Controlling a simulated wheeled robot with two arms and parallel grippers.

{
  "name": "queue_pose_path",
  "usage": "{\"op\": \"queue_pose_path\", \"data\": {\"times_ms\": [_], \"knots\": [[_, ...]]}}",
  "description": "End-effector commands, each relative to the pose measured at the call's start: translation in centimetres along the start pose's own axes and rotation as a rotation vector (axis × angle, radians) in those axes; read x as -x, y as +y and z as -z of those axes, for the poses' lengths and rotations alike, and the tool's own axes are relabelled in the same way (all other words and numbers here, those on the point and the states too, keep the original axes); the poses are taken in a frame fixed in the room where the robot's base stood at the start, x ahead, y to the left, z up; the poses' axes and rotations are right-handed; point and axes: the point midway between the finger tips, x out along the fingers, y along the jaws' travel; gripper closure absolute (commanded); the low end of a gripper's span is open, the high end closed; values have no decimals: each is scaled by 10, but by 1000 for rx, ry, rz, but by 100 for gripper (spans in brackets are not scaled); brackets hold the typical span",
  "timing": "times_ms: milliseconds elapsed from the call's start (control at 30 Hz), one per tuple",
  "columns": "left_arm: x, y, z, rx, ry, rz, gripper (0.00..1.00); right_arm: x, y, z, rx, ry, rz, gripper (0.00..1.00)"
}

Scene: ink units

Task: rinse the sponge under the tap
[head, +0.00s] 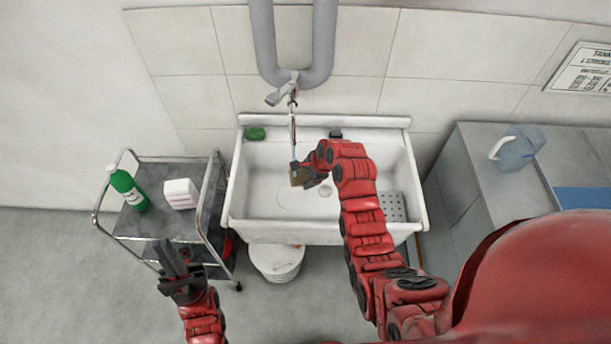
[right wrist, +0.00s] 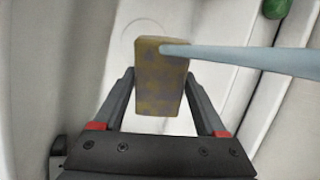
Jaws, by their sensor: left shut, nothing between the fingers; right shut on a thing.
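The sponge (right wrist: 160,88) is a brownish-yellow block with greyish patches. My right gripper (head: 299,170) is shut on it over the sink basin. In the right wrist view the right gripper (right wrist: 163,105) has one finger on each side of it. The tap (head: 283,95) is on the wall above the sink, and a pale stream of water (head: 293,135) runs down from it. In the right wrist view the stream (right wrist: 240,58) meets the sponge's top part. My left gripper (head: 172,259) is shut and empty in front of the cart. The white sink (head: 255,190) is below the tap.
A green object (head: 255,133) lies on the sink's back left ledge. A steel cart (head: 150,222) at left carries a green bottle (head: 128,190) and a white block (head: 180,193). A bucket (head: 275,262) stands below the sink. A bluish jug (head: 518,148) stands on the right counter.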

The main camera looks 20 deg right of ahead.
Motion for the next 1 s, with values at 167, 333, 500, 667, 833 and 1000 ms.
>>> {"op": "queue_pose_path", "data": {"times_ms": [167, 333, 500, 667, 833, 1000], "knots": [[-2, 0, 0, 0, 0, 0, 100, 2, 2, 2, -1, 0, -1, 71], [-11, 0, 2, 0, 0, 0, 100, 11, 14, 10, -1, 0, 1, 71], [-17, -1, 3, 0, 0, 0, 100, 18, 30, 20, -3, 0, -3, 71], [-22, -1, 4, 0, 0, 0, 100, 27, 42, 30, -2, 1, 0, 71], [-27, -1, 4, 0, 0, 0, 100, 33, 55, 38, -3, 0, -2, 71], [-27, -1, 5, 0, 0, 0, 100, 35, 59, 41, 0, 0, 0, 71]]}}
